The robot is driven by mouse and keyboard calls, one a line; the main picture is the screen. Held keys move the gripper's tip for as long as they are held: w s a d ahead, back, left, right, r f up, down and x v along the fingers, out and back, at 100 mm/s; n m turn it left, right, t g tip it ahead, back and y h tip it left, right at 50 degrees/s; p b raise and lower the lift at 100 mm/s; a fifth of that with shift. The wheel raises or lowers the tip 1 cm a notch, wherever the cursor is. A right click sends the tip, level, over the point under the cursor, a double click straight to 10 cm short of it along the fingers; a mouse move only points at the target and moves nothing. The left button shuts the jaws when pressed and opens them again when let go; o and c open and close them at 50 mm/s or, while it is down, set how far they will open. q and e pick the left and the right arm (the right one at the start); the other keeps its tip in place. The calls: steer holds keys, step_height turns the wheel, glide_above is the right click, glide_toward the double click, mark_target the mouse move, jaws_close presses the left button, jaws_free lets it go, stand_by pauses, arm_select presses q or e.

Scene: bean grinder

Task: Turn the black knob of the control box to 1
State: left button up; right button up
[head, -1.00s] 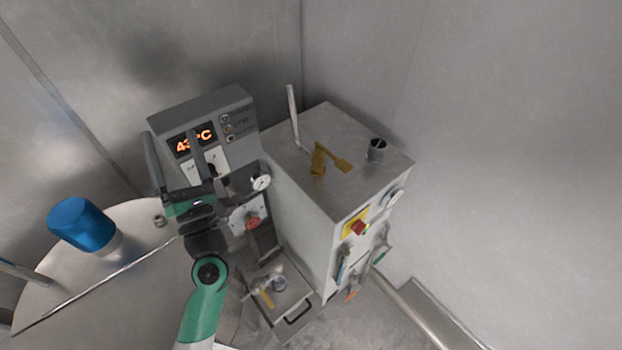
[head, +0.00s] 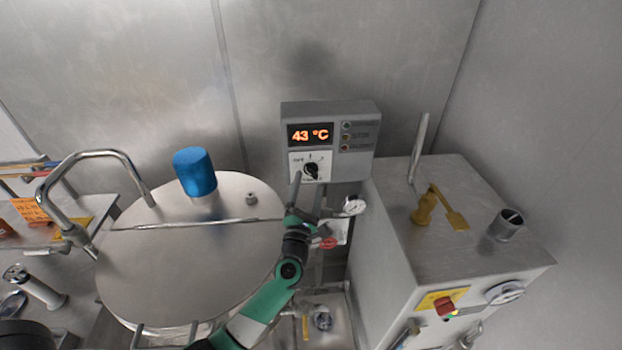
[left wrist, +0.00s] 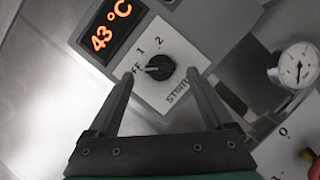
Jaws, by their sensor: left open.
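The grey control box (head: 330,113) is on the back wall and shows 43 °C in orange. My left gripper (head: 310,184) is open just in front of and below the knob. In the left wrist view its fingertips (left wrist: 160,75) lie either side of the knob; I cannot tell whether they touch it. My right gripper is not in view.
A pressure gauge (head: 354,206) and red handle (head: 328,243) are below the box. A round vessel lid (head: 190,265) with a blue cap (head: 195,172) is left. The wall above the box is clear.

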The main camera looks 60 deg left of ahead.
mark_target(311, 175)
arm_select(q)
steer(key=x, duration=0.3)
steer(key=shift+w+a, duration=0.1)
steer(key=shift+w, duration=0.05)
jaws_close()
steer(key=shift+r+m+p, duration=0.25)
steer(key=shift+m+p, duration=0.15)
steer(key=shift+p, duration=0.25)
steer(key=m+h+p, duration=0.1)
steer(key=m+p, duration=0.1)
steer(key=p, duration=0.2)
steer(key=m+h+p, duration=0.1)
steer(key=m+p, duration=0.2)
steer(key=p, duration=0.1)
steer(key=m+h+p, duration=0.1)
steer(key=m+p, duration=0.1)
steer(key=p, duration=0.2)
steer(key=shift+r+m+p, duration=0.3)
steer(key=shift+p, duration=0.05)
steer(key=shift+f+m+g+h+p, duration=0.2)
steer(key=shift+m+g+h+p, duration=0.15)
steer(key=shift+m+p, duration=0.5)
